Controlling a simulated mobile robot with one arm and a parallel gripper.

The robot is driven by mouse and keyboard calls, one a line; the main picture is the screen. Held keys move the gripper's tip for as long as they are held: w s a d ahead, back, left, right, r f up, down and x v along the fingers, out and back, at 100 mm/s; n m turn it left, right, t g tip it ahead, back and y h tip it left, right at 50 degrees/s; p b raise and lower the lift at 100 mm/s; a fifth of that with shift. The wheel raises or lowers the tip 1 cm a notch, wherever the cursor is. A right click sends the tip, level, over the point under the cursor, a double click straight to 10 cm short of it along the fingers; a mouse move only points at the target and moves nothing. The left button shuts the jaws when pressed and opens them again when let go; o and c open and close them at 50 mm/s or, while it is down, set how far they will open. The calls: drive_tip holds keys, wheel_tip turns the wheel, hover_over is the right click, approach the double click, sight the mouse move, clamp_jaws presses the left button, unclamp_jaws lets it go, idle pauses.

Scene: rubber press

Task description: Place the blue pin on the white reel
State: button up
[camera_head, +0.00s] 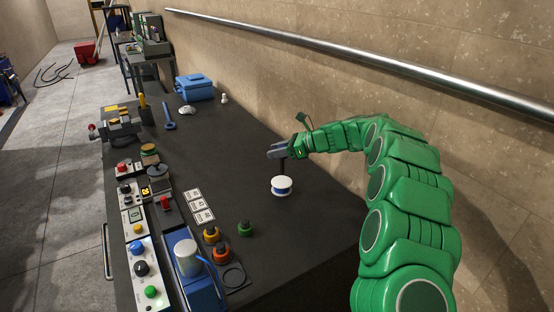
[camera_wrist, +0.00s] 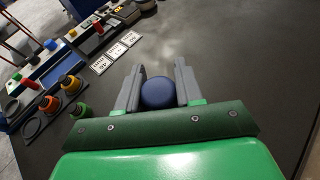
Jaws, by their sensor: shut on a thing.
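The white reel (camera_head: 282,181), with white flanges and a blue band between them, stands upright on the dark bench. My gripper (camera_head: 277,152) is above it, shut on the blue pin. In the wrist view the pin's round blue top (camera_wrist: 158,92) shows between the two grey fingers of my gripper (camera_wrist: 158,84). In the head view the pin's dark lower part (camera_head: 282,168) hangs down from the fingers to just over the reel. I cannot tell whether it touches the reel. The reel is hidden in the wrist view.
On the dark bench (camera_head: 318,215), an orange knob (camera_head: 211,233), a green knob (camera_head: 245,229) and label cards (camera_head: 198,205) lie left of the reel. A blue box (camera_head: 194,88) stands at the back. A metal rail (camera_head: 350,60) runs along the wall. The bench around the reel is clear.

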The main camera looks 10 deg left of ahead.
drive_tip(key=shift+w+a+f, duration=0.1)
drive_tip(key=shift+f, duration=1.55)
drive_tip(key=shift+f, duration=0.1)
drive_tip(key=o, duration=1.1)
drive_tip(key=shift+d+r, duration=0.9)
drive_tip(key=shift+r, duration=0.75)
drive_tip(key=shift+d+r, duration=0.75)
drive_tip(key=shift+r, duration=0.75)
drive_tip(key=shift+d+r, duration=0.7)
drive_tip(key=shift+r, duration=0.75)
